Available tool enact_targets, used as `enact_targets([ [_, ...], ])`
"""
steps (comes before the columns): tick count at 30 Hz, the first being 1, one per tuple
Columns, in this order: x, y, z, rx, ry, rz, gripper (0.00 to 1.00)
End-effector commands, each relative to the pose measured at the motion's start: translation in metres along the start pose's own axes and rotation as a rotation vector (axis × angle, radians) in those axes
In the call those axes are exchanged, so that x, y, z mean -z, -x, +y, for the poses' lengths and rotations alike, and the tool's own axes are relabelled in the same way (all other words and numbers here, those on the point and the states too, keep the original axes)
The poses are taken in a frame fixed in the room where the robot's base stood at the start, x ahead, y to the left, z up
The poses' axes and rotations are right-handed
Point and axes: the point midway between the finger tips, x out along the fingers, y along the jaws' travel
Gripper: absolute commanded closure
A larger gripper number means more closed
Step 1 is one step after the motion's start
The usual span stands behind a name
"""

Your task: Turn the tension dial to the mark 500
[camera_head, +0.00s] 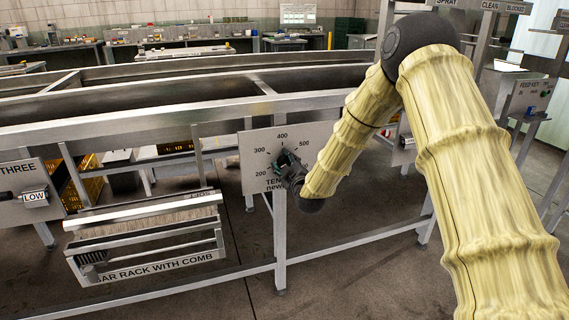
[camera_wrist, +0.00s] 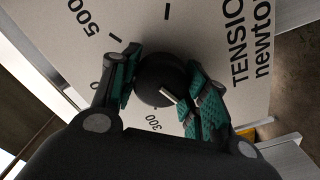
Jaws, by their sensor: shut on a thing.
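The tension dial is a round black knob (camera_wrist: 158,78) with a pale pointer line, on a light panel (camera_head: 255,185) lettered TENSION newton. In the wrist view the pointer slants to the lower right, to the right of the printed 300 (camera_wrist: 153,113) and well away from the 500 (camera_wrist: 90,24). The right finger hides the scale where the pointer aims. My gripper (camera_wrist: 160,88) has its green-padded fingers closed on either side of the knob. In the head view my gripper (camera_head: 289,167) covers the dial; the numbers 200 to 500 show around it.
The panel is fixed to the metal frame (camera_head: 280,235) of the machine. A bar rack with comb (camera_head: 145,240) hangs at lower left, and a LOW lever panel (camera_head: 35,197) is at far left. A feed key box (camera_head: 531,97) stands at right.

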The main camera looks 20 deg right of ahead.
Motion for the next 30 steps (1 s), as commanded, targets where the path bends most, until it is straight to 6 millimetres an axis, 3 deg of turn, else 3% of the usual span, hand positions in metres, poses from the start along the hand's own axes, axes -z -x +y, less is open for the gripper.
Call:
enact_targets([
  [30,-0.0023,0.0002,0.0022,-0.001,-0.937,-0.001,0.79],
])
